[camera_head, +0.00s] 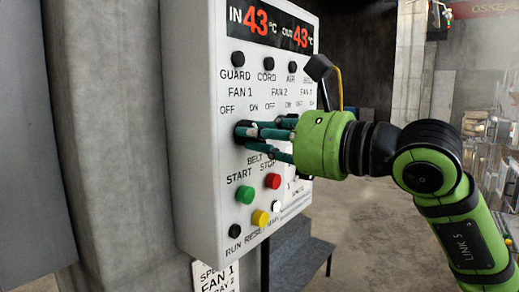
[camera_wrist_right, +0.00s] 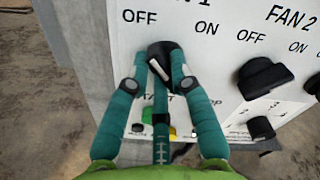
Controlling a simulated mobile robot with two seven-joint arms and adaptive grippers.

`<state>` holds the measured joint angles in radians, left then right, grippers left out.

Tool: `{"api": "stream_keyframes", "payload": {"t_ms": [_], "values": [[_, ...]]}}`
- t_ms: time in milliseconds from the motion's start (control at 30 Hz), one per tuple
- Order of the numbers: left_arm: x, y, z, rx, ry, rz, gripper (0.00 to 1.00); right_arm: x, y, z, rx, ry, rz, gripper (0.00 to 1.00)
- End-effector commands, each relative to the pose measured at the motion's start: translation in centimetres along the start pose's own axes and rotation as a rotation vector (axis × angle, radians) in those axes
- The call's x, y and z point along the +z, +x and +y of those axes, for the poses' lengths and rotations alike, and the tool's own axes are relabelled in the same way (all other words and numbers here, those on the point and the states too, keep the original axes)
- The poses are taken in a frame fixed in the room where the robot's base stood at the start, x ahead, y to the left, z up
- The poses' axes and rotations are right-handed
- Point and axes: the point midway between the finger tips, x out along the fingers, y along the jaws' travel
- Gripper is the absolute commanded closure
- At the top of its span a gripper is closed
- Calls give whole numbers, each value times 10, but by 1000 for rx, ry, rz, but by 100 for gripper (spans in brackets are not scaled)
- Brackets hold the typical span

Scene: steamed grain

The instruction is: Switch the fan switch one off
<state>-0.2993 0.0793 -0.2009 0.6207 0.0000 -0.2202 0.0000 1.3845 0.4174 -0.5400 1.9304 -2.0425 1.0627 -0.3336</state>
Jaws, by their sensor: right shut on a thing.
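The fan 1 switch is a black rotary knob (camera_head: 241,126) on the white control panel (camera_head: 195,120), under the label FAN 1 with OFF at left and ON at right. It also shows in the wrist view (camera_wrist_right: 160,48). My right gripper (camera_head: 250,131) reaches in from the right with its green fingers closed around this knob. In the wrist view the gripper (camera_wrist_right: 160,62) has a finger on each side of the knob. A pale slanted mark shows between them; I cannot tell clearly which way the knob points. My left gripper is out of view.
The fan 2 knob (camera_wrist_right: 262,76) is just to the right. Below are green (camera_head: 245,195), red (camera_head: 273,181) and yellow (camera_head: 261,218) buttons. A display (camera_head: 268,24) reads 43 twice. A black lever (camera_head: 319,68) stands out at the panel's right. A concrete pillar (camera_head: 105,130) is left.

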Motion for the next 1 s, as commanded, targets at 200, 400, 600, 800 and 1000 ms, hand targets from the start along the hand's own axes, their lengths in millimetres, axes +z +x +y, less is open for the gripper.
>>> {"api": "stream_keyframes", "payload": {"t_ms": [200, 400, 600, 800, 1000], "values": [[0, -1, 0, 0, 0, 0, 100, 1, 0, 0, 0, -5, -1, 100], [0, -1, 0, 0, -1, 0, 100, 1, 0, 0, 0, -3, -1, 54], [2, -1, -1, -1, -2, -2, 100, 1, 0, 0, 1, -2, 0, 54], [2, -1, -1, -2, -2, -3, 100, 0, -16, -1, -1, -3, 2, 54], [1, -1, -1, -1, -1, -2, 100, 0, -58, -1, -3, -3, 3, 54]]}}
